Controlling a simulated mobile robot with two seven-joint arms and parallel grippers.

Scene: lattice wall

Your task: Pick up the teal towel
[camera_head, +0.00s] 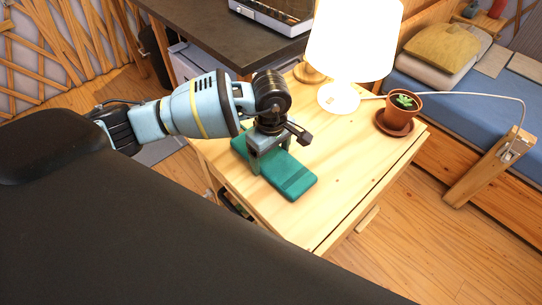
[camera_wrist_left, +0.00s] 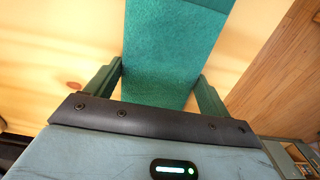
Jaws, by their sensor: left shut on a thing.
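The teal towel (camera_head: 293,182) is a folded flat strip on the light wooden bedside table (camera_head: 340,150), near its front left edge. My left gripper (camera_head: 266,168) comes down over the towel from above, with a finger on each side of it. In the left wrist view the towel (camera_wrist_left: 172,45) runs up between the two fingers of the left gripper (camera_wrist_left: 158,85). The gripper is shut across the towel's width. The towel still appears to lie on the tabletop. My right gripper is not in view.
A lit lamp (camera_head: 352,40) stands at the back of the table. A small potted plant (camera_head: 401,110) on a saucer is at the back right. A dark desk (camera_head: 215,35) is behind to the left, and a bed (camera_head: 450,95) is to the right. The table's front right is clear.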

